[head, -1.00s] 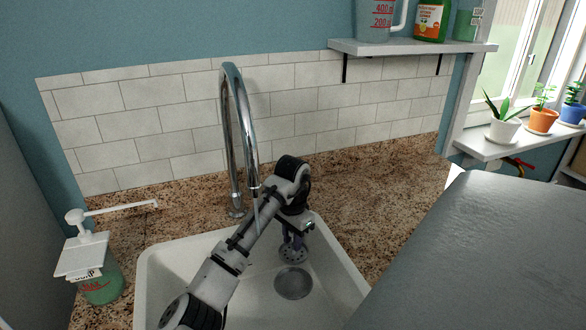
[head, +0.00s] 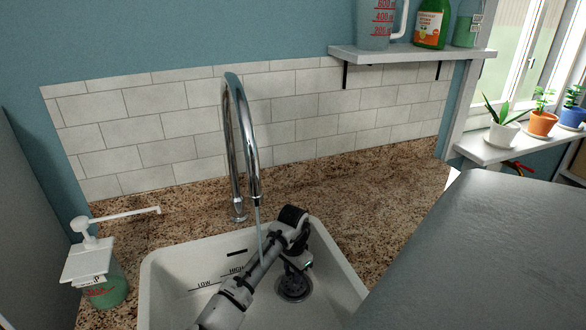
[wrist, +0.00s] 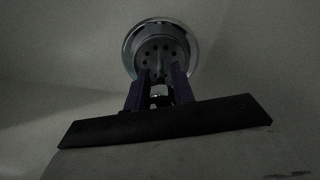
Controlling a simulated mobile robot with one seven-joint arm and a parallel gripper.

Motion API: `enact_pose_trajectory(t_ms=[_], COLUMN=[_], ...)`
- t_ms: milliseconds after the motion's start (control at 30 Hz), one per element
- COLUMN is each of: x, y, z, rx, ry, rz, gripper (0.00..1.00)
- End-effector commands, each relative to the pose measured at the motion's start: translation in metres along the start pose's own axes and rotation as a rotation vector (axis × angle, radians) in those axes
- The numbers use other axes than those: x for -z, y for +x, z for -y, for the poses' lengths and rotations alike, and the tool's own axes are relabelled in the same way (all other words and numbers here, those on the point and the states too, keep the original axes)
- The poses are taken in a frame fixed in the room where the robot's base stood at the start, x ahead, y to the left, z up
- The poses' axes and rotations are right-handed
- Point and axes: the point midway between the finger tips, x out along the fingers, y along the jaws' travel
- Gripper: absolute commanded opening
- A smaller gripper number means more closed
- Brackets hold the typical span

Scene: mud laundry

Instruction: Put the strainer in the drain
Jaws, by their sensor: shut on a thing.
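The strainer (wrist: 160,52) is a round metal disc with holes, held at the tips of my gripper (wrist: 160,82), which is shut on it. In the wrist view it overlaps the drain's metal rim (wrist: 129,47) and looks roughly centred in it. In the head view my gripper (head: 294,270) points down into the sink, with the strainer (head: 294,288) at the drain opening. I cannot tell whether the strainer is seated in the drain or just above it. My wrist hides part of the drain in the head view.
The white sink (head: 165,290) has walls around my arm. A tall chrome faucet (head: 232,150) stands behind, its spout close to my arm. A soap dispenser (head: 103,285) is at the left, and a grey surface (head: 490,260) rises at the right.

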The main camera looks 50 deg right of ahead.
Motion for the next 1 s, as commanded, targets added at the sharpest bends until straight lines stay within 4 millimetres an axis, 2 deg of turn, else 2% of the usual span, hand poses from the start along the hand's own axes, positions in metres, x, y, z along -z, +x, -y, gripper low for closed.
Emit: enact_pose_trajectory(t_ms=[133, 167, 300, 567, 700, 833, 1000], x=[0.000, 0.000, 0.000, 0.000, 0.001, 0.001, 0.001], y=[0.003, 0.002, 0.002, 0.001, -0.005, -0.025, -0.063], z=[0.000, 0.000, 0.000, 0.000, 0.000, 0.000, 0.000], rx=[0.000, 0.000, 0.000, 0.000, 0.002, 0.003, 0.003], ry=[0.000, 0.000, 0.000, 0.000, 0.000, 0.001, 0.002], rz=[0.000, 0.000, 0.000, 0.000, -0.003, -0.004, -0.004], gripper=[0.02, 0.27, 0.46, 0.47, 0.47, 0.47, 0.47])
